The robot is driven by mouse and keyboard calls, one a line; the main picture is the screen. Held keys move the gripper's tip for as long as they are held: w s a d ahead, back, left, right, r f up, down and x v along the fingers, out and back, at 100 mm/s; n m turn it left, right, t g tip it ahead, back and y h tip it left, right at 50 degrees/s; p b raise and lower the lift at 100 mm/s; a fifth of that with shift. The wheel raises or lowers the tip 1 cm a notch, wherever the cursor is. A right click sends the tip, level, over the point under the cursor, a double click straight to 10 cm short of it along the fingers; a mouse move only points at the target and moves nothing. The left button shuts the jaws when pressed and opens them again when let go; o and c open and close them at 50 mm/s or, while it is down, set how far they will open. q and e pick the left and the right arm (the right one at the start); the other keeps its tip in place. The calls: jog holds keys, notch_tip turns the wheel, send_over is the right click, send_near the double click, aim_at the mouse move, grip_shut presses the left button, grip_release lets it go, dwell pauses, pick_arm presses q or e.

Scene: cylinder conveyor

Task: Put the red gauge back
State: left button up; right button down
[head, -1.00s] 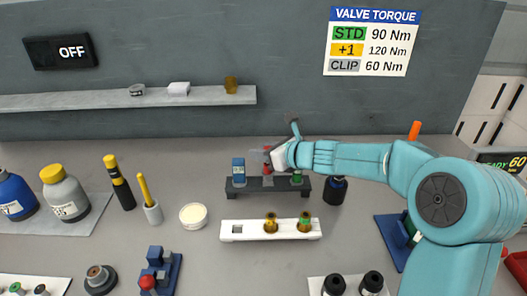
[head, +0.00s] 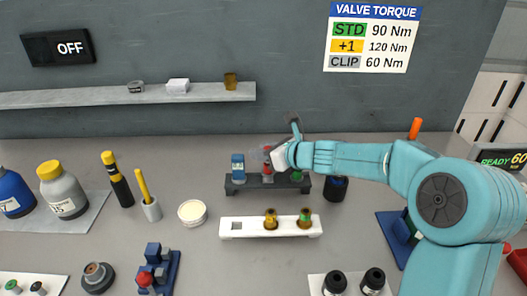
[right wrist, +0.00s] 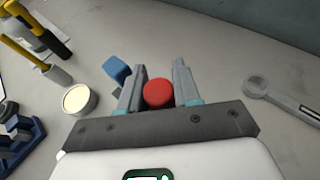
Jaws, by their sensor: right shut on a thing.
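The red gauge (head: 267,165) stands upright at the middle of a dark rack (head: 268,188), between a blue gauge (head: 238,167) and a green one (head: 297,175). My right gripper (head: 267,155) is shut on the red gauge. In the right wrist view, the gauge's round red top (right wrist: 158,93) is between the two fingers, and the blue gauge (right wrist: 116,69) is just beyond the left finger. The gauge's lower end is hidden, so I cannot tell how fully it sits in the rack. My left gripper is not in view.
A white rack (head: 258,233) with two brass fittings stands in front of the dark rack. A dark jar (head: 336,189) is close on its right, partly under my right arm. A cream round tub (head: 192,212) and a yellow-stick holder (head: 151,209) stand to the left.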

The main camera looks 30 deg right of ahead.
jog(key=shift+f, duration=0.15)
jog(key=shift+r, duration=0.2)
jog(key=shift+r+p, duration=0.65)
jog(key=shift+p, duration=0.05)
jog(key=shift+f+b, duration=0.9)
jog(key=c, duration=0.7)
grip_release()
notch_tip(320, 180, up, 6)
jog(key=p, duration=0.5)
jog(key=shift+r+p, duration=0.1)
jog(key=shift+p, duration=0.3)
